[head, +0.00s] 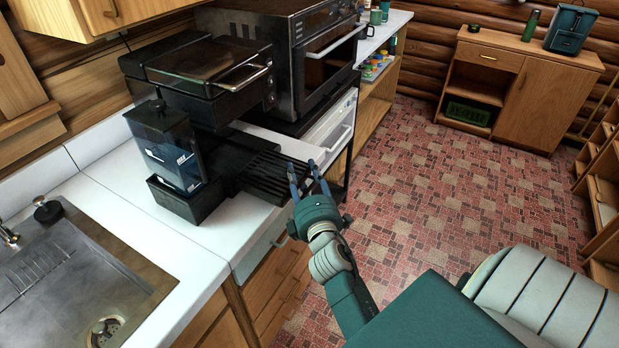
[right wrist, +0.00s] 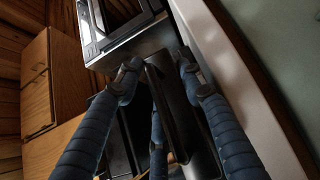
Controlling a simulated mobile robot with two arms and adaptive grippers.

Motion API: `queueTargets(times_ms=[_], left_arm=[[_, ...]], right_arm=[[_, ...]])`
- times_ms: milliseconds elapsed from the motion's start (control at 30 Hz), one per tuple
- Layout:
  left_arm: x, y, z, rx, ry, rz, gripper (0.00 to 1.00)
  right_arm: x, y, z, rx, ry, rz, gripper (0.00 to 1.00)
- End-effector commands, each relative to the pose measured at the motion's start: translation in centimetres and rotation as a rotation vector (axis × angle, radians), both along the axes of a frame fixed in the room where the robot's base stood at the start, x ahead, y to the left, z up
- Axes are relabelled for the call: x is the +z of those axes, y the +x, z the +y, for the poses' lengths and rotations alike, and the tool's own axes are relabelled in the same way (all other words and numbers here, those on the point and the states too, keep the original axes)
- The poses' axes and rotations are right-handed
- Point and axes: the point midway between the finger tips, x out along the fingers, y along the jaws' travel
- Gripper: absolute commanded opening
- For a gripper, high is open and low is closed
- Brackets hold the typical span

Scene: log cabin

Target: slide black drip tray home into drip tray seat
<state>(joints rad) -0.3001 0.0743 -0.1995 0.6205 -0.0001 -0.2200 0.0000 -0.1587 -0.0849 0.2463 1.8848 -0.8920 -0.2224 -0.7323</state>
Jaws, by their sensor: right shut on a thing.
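The black slatted drip tray (head: 268,172) sits low at the right side of the black coffee machine (head: 187,203), over the white counter. Its inner end meets the dark drip tray seat (head: 226,178) at the machine's base; how deep it sits inside I cannot tell. My right gripper (head: 304,176) is shut on the tray's outer end, near the counter's front edge. In the right wrist view, my blue fingers (right wrist: 158,72) lie on both sides of a black part of the tray (right wrist: 181,115). My left gripper is not in view.
A clear water tank (head: 168,150) stands on the machine's left. Behind are a black grill (head: 212,65) and a large oven (head: 300,55). A metal sink (head: 70,280) lies at the left. Bare counter (head: 150,245) shows in front of the machine, and the tiled floor is open at the right.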

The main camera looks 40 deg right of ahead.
Motion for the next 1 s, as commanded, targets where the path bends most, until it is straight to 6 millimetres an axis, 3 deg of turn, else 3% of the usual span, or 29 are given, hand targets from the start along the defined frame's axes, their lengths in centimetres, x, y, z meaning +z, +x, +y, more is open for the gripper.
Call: queueTargets(times_ms=[1000], left_arm=[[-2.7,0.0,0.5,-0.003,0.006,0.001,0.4]], right_arm=[[-0.1,7.6,3.2,0.001,0.001,-0.004,0.03]])
